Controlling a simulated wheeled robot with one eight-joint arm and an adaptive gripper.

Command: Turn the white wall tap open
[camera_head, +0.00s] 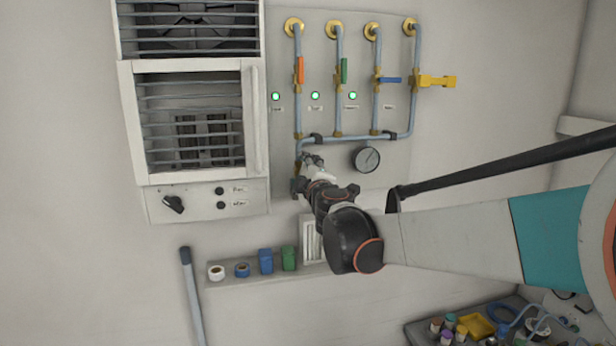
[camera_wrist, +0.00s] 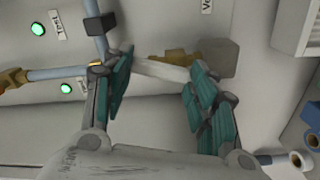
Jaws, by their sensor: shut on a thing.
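The white wall tap shows in the wrist view as a pale lever (camera_wrist: 165,71) beside a brass valve body (camera_wrist: 178,56) and a grey block. My gripper (camera_wrist: 160,76) has its two teal-padded fingers on either side of the lever, shut on it. In the head view my gripper (camera_head: 314,168) is at the wall panel, below the horizontal pipe and left of the round gauge. My gripper and wrist hide most of the tap there, so its exact angle cannot be told.
Orange (camera_head: 300,69), green (camera_head: 344,70), blue (camera_head: 390,80) and yellow (camera_head: 437,81) tap handles sit on the pipes above. A gauge (camera_head: 366,159) is close to the right of my gripper. A shelf (camera_head: 232,280) with small items is below.

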